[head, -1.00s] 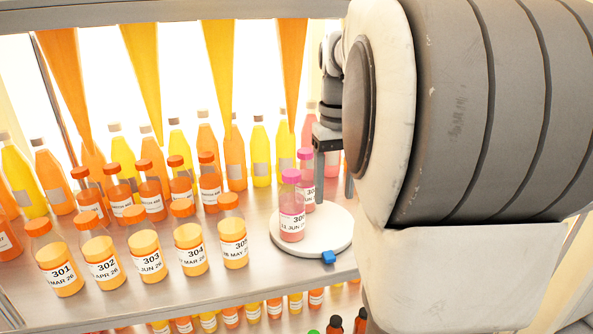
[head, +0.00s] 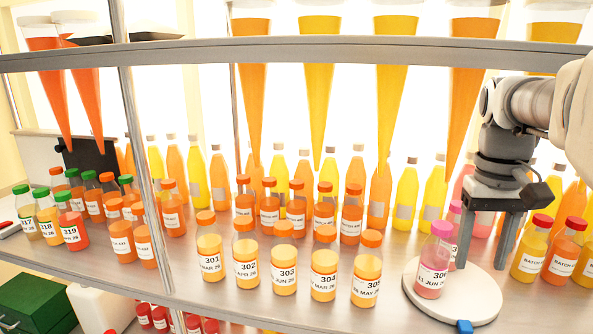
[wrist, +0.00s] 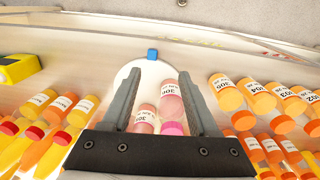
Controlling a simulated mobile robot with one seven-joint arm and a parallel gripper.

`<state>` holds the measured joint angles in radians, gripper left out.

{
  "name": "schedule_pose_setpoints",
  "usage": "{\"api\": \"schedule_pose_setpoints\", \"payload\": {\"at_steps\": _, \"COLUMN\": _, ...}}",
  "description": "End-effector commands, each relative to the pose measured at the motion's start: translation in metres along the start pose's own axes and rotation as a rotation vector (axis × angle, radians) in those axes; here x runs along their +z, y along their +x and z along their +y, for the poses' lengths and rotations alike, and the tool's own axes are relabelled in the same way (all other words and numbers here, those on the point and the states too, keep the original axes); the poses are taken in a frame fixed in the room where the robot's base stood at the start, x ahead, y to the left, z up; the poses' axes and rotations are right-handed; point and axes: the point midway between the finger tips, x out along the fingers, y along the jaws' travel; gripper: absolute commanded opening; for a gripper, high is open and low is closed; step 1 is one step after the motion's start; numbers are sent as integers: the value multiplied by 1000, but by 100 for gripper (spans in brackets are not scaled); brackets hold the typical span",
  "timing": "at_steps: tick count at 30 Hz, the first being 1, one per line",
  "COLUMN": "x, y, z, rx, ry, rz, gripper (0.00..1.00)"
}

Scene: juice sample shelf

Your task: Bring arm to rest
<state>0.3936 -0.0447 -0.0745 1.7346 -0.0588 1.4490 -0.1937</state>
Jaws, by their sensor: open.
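A bottle with a pink cap labelled 306 (head: 434,262) stands upright on a round white disc (head: 480,304) on the shelf. A second pink-capped bottle (head: 454,222) stands close behind it, partly hidden. In the wrist view, the two pink bottles (wrist: 171,103) (wrist: 145,118) show between the finger lines. My gripper (head: 484,264) points down over the disc, open, just right of the bottles in the head view. Its fingers (wrist: 160,75) are spread in the wrist view, with no bottle visibly clamped.
A row of orange bottles, including 303 (head: 284,272), stands left of the disc. Red-capped bottles (head: 563,252) stand close to its right. Hanging cones (head: 318,90) and a shelf rail (head: 300,48) are above. A blue block (head: 464,326) sits at the disc's front edge.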

Motion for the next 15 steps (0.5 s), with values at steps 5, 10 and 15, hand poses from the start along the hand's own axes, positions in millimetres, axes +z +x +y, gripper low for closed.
{"api": "schedule_pose_setpoints", "payload": {"at_steps": 5, "x": 46, "y": 19, "z": -50, "rx": 68, "ry": -64, "rz": 64, "gripper": 60}}
{"api": "schedule_pose_setpoints", "payload": {"at_steps": 10, "x": 75, "y": 31, "z": -90, "rx": 12, "ry": -138, "rz": 226, "gripper": 60}}
{"api": "schedule_pose_setpoints", "payload": {"at_steps": 15, "x": 105, "y": 48, "z": -123, "rx": -52, "ry": -200, "rz": 371, "gripper": 60}}
